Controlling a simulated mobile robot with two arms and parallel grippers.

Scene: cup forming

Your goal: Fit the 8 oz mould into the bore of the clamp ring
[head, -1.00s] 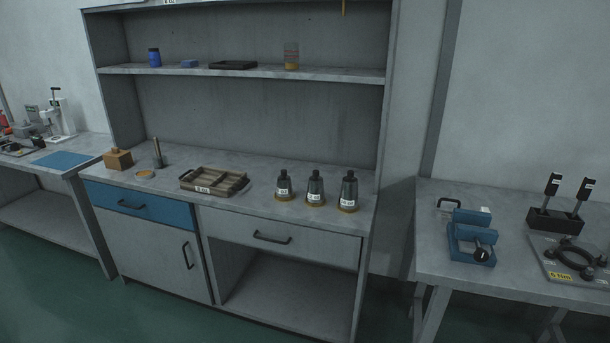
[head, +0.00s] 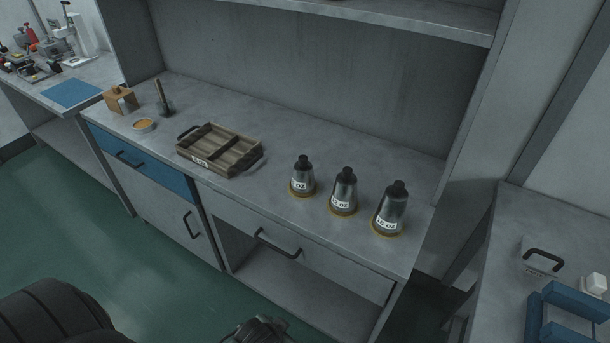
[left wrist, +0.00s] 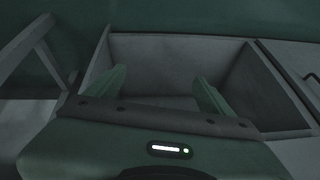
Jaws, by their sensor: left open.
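Three dark tapered moulds with black knobs stand upright in a row on yellowish rings on the grey cabinet top. The leftmost and smallest mould (head: 302,177) has a label reading "oz", its number not legible; the others read 12 oz (head: 344,190) and 16 oz (head: 390,210). The clamp ring is outside both present views. My left gripper (left wrist: 160,88) is open and empty in the left wrist view, with the cabinet's open lower bay beyond its fingers. It is apart from the moulds. My right gripper is not identifiable in either view.
A wooden tray (head: 242,138) lies left of the moulds. A wooden block (head: 119,100), a small round dish (head: 143,125) and an upright tool (head: 162,98) stand farther left. A shelf overhangs the back. A right-hand table holds a blue fixture (head: 570,310).

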